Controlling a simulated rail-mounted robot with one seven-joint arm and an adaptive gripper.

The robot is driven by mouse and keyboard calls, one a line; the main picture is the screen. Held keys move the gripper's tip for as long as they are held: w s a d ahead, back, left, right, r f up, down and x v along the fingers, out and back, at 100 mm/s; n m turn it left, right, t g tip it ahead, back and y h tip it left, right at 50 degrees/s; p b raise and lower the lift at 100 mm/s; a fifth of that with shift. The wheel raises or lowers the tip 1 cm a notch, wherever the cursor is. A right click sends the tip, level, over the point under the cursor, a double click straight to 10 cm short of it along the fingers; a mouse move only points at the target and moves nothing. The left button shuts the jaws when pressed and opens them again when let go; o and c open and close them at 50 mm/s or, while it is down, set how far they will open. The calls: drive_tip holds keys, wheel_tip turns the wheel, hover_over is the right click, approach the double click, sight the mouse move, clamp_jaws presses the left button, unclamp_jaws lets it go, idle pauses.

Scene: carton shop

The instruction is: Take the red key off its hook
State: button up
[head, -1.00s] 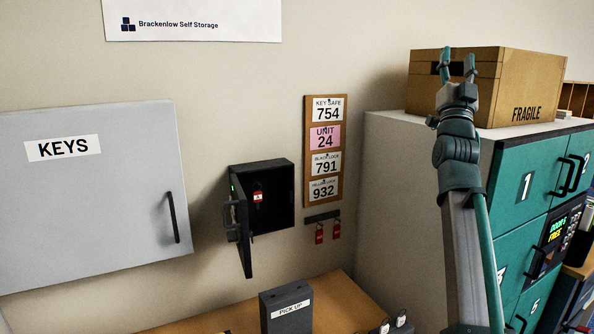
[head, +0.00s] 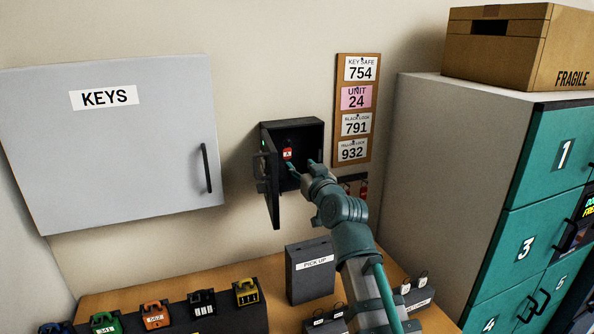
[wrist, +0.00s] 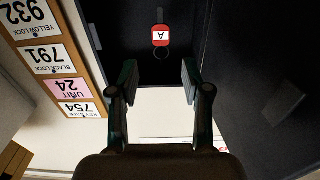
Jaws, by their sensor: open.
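The red key (head: 287,154) with a white "A" label hangs inside the small black key safe (head: 313,133), whose door stands open to the left. In the wrist view the red key (wrist: 160,36) shows upside down with a ring, hanging from a small hook (wrist: 159,14). My gripper (head: 301,167) is at the open front of the safe, just right of and below the key. In the wrist view my gripper (wrist: 158,76) is open and empty, its fingers either side of the key's line but apart from it.
A board of number cards (head: 356,110) is right of the safe. Red tags (head: 363,188) hang below it, partly hidden by my arm. A grey KEYS cabinet (head: 110,150) is at left. A PICK UP box (head: 311,272) and several coloured padlocks (head: 155,315) stand on the bench below.

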sight(287, 151)
drive_tip(key=shift+b+x, duration=0.65)
drive_tip(key=shift+x, duration=4.35)
drive_tip(key=shift+f, duration=0.1)
drive_tip(key=c, duration=0.8)
drive_tip(key=shift+o, duration=0.2)
drive_tip(key=shift+s+r, duration=0.1)
drive_tip(key=shift+r, duration=0.25)
drive_tip(key=shift+s+r, duration=0.1)
drive_tip(key=shift+r, duration=0.1)
drive_tip(key=shift+s+d, duration=0.1)
drive_tip(key=shift+s, duration=0.05)
